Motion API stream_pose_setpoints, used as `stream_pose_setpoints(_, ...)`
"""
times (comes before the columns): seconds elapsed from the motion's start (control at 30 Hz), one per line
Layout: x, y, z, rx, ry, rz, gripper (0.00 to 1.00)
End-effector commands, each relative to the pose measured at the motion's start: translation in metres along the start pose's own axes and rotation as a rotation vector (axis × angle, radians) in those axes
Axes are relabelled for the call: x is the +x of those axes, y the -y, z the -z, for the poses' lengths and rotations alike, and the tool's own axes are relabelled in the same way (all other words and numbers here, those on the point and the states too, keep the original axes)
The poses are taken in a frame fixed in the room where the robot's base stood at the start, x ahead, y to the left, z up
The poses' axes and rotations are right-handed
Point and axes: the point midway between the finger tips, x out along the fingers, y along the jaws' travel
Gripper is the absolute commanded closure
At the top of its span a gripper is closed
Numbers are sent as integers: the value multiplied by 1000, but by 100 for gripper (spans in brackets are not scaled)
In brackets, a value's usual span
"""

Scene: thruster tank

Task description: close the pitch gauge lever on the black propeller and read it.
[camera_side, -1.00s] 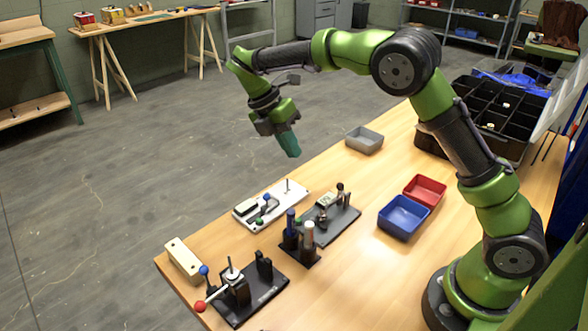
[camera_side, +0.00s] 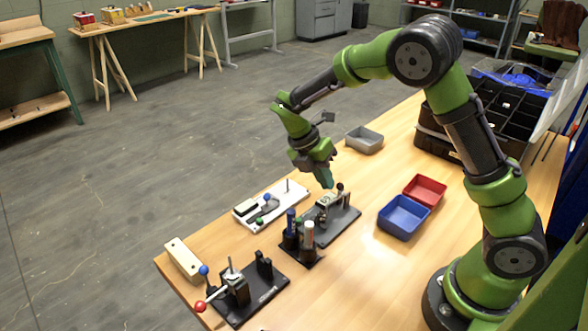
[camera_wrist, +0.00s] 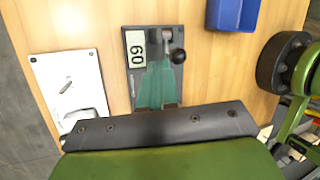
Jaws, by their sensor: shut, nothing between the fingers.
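A black gauge plate (camera_side: 346,222) lies mid-table. It carries a pale display (camera_wrist: 137,48) with two dark digits, turned in the wrist view, so I cannot tell whether they read 60 or 09. A lever with a black knob (camera_wrist: 178,57) stands beside the display; its knob also shows in the side view (camera_side: 340,187). My gripper (camera_side: 328,184) has teal fingers, shut and empty, pointing down over this plate close to the display and lever. In the wrist view the fingers (camera_wrist: 157,84) cover the plate's middle. I cannot make out a black propeller; contact is unclear.
A white plate (camera_side: 244,219) with a blue knob lies left. A holder with blue and white cylinders (camera_side: 307,235) stands nearer. A black fixture with a red-ball lever (camera_side: 200,306) is in front. Blue (camera_side: 402,228), red (camera_side: 440,191) and grey (camera_side: 364,149) bins stand right and behind.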

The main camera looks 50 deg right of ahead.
Motion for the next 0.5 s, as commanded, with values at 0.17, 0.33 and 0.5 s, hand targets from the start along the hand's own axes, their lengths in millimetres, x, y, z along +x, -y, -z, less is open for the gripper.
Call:
stream_pose_setpoints(0.17,0,2,-1,-1,0,-1,100)
stream_pose_setpoints(0.33,0,1,-1,0,0,0,100)
stream_pose_setpoints(0.5,0,3,-6,-12,-53,-10,100)
